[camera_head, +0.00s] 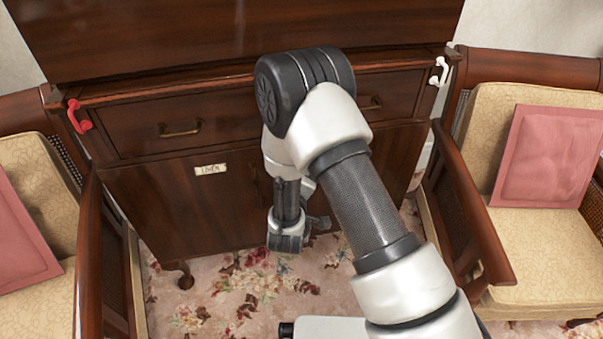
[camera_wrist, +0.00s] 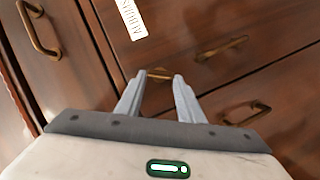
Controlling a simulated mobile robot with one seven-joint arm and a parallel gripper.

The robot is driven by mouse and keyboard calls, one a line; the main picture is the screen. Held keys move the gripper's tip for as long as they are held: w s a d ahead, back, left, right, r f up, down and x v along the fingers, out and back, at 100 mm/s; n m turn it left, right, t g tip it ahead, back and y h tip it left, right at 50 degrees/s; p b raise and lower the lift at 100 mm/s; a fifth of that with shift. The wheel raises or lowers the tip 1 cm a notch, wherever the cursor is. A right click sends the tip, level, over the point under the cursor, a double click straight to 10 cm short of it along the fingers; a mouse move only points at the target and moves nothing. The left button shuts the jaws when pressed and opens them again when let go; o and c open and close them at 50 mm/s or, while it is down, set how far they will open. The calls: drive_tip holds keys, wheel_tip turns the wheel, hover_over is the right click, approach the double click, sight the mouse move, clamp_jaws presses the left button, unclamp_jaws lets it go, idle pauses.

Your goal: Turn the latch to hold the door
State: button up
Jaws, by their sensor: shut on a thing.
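In the wrist view, my gripper (camera_wrist: 159,77) is shut on a small brass latch (camera_wrist: 159,74), which shows between the two grey fingertips. The latch sits on the dark wooden front of the cabinet, and the fingers partly cover it. The door (camera_head: 205,225) is flush with the cabinet front in the head view and looks shut. My arm and wrist hide the latch and fingertips in the head view.
A drawer with a brass handle (camera_head: 180,131) lies above the doors. A red handle (camera_head: 78,117) and a white handle (camera_head: 439,72) flank the cabinet. A white label (camera_head: 210,169) is on the front. Armchairs (camera_head: 545,150) stand close on both sides.

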drive_tip(key=shift+a+f+n+t+h+b, duration=0.15)
drive_tip(key=shift+n+t+b, duration=0.15)
drive_tip(key=shift+n, duration=0.55)
drive_tip(key=shift+d+f+n+t+h+b, duration=0.1)
drive_tip(key=shift+f+n+t+h+b, duration=0.1)
drive_tip(key=shift+n+t, duration=0.45)
drive_tip(key=shift+a+f+n+t+h+b, duration=0.1)
drive_tip(key=shift+n+t+h+b, duration=0.1)
drive_tip(key=shift+n, duration=0.8)
drive_tip(key=o, duration=1.1)
drive_tip(key=shift+c, duration=0.2)
drive_tip(key=s+a+p, duration=0.1)
drive_tip(key=s+p, duration=0.2)
drive_tip(key=s, duration=1.4)
drive_tip(key=shift+s+a, duration=0.15)
drive_tip(key=shift+a, duration=0.25)
